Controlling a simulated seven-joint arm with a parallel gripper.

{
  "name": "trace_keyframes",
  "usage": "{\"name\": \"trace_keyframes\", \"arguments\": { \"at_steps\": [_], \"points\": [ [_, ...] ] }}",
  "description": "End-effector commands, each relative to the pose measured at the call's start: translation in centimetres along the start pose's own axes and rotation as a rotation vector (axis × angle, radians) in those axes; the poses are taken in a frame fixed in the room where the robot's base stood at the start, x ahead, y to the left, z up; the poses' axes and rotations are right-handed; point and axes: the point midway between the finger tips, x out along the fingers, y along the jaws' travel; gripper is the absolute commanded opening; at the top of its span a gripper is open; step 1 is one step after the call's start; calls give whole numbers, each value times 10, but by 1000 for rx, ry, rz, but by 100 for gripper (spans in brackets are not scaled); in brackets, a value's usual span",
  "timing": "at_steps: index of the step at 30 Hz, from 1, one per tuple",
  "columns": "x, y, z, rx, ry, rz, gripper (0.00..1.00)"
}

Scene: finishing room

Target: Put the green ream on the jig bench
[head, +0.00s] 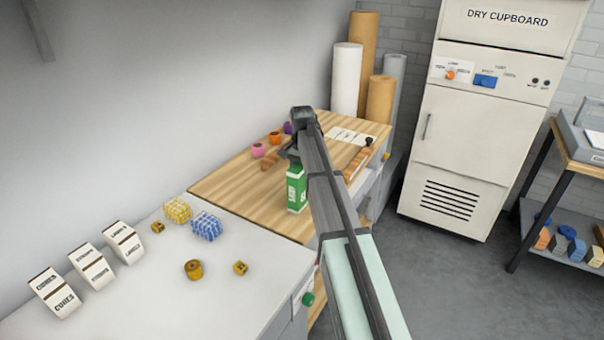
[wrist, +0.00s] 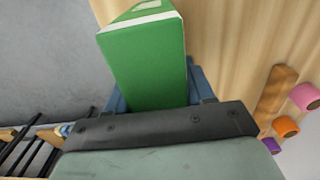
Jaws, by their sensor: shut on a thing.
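The green ream (head: 297,190), a green block with white lettering, stands about upright over the near part of the wooden-topped bench (head: 230,190). I cannot tell whether its bottom touches the wood. In the wrist view the ream (wrist: 145,65) fills the middle, between the blue fingers of my gripper (wrist: 155,98). My gripper is shut on it. In the head view my arm covers the ream's right side and most of the gripper. No label in view names the jig bench.
Pink, orange and purple rolls (head: 258,150) stand at the bench's back. A brown-handled tool (head: 358,162) and white sheets (head: 346,136) lie at the right. The white counter (head: 120,290) in front holds wrapped blocks, tape rolls and sign blocks. Tall rolls (head: 347,80) stand behind.

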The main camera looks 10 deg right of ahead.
Motion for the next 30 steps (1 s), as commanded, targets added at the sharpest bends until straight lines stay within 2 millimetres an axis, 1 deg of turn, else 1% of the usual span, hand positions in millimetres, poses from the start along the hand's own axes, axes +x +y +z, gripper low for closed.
{"name": "trace_keyframes", "arguments": {
  "at_steps": [8, 9, 16, 17, 25, 28, 30],
  "points": [
    [2, 0, 0, 0, 0, 0, 0],
    [2, 0, 0, 0, 0, 0, 54],
    [2, 0, 0, 0, 0, 0, 76],
    [2, 0, 0, 0, 0, 0, 78],
    [0, 0, 0, 0, 0, 0, 78],
    [-6, 0, -1, 0, 1, -1, 78],
    [-14, -1, -1, 0, 2, -2, 78]
  ]
}}
